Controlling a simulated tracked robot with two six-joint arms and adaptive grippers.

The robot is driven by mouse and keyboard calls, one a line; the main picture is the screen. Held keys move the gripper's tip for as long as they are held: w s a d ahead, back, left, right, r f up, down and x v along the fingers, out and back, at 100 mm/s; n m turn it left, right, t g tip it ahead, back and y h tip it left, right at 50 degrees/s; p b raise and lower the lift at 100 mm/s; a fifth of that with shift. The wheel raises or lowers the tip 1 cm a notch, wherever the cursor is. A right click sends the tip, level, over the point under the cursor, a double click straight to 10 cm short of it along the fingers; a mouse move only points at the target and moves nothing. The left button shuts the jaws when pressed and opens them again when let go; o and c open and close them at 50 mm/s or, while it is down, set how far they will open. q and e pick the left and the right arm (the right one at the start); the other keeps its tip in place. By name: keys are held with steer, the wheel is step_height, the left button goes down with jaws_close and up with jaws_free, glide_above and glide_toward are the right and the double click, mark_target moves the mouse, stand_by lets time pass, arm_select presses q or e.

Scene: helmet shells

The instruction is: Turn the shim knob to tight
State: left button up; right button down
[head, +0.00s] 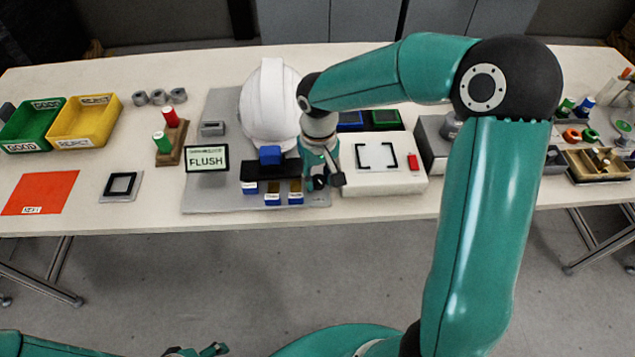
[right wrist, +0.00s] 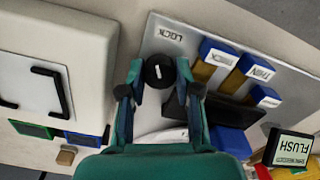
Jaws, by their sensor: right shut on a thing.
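The knob (right wrist: 158,70) is black and round with a white pointer line. It sits on the grey base plate (right wrist: 165,18), beside a label (right wrist: 175,34) that reads LOCK. My right gripper (right wrist: 154,84) is shut on the knob, one finger on each side of it. In the head view my right gripper (head: 321,182) is at the right end of the fixture and hides most of the knob. The white helmet shell (head: 268,110) stands on the fixture. A display (head: 207,158) reads FLUSH. Part of my left gripper (head: 205,350) shows at the bottom edge.
Blue shim blocks (head: 272,199) with labels stand along the fixture's front. Green and yellow bins (head: 85,120) and an orange mat (head: 40,192) lie at the left.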

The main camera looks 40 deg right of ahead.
mark_target(318, 179)
steer(key=shift+w+r+m+b, duration=0.1)
steer(key=shift+m+b, duration=0.95)
steer(key=shift+m, duration=1.15)
steer(key=c, duration=0.8)
jaws_free()
step_height(318, 179, up, 12)
steer(key=shift+c, duration=0.2)
